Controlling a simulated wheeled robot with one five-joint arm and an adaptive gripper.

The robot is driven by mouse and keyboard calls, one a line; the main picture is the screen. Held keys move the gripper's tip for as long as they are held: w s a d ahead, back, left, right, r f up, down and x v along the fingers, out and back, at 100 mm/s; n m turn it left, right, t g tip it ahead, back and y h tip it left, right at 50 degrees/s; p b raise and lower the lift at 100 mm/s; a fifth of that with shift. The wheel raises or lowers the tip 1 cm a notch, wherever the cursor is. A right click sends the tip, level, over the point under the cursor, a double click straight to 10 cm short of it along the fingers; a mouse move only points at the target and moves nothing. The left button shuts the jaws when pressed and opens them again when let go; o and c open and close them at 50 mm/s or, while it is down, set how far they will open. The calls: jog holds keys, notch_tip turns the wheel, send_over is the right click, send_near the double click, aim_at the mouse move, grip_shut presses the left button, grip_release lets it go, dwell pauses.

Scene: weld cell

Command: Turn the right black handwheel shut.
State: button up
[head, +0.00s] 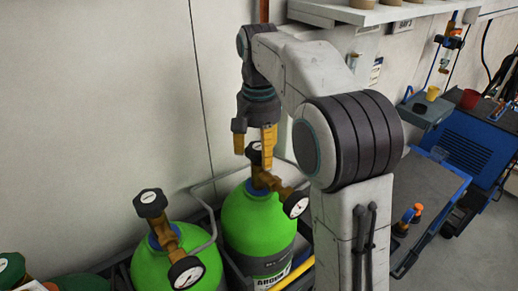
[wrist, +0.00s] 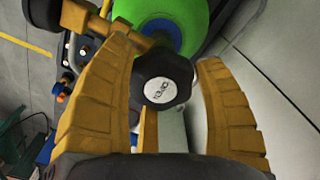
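The right black handwheel (head: 253,155) is a dark lobed knob on the brass valve of the right green cylinder (head: 252,222). In the wrist view the handwheel (wrist: 160,92) shows its pale label, with the green cylinder (wrist: 180,22) beyond it. My gripper (head: 254,140) points down over this handwheel and partly hides it in the head view. In the wrist view my gripper's (wrist: 166,58) yellow fingers stand open on either side of the handwheel. A gap shows at the right finger; I cannot tell whether the left finger touches.
A second green cylinder (head: 175,262) with its own black handwheel (head: 150,203) and gauge (head: 186,272) stands to the left. The right valve's gauge (head: 295,204) juts out to the right. A grey rack rail (head: 212,232) runs around the cylinders, with the wall close behind.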

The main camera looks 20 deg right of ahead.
aim_at(259, 147)
jog(key=o, duration=0.4)
jog(key=shift+c, duration=0.2)
jog(key=shift+r, duration=0.1)
jog(key=shift+r, duration=3.65)
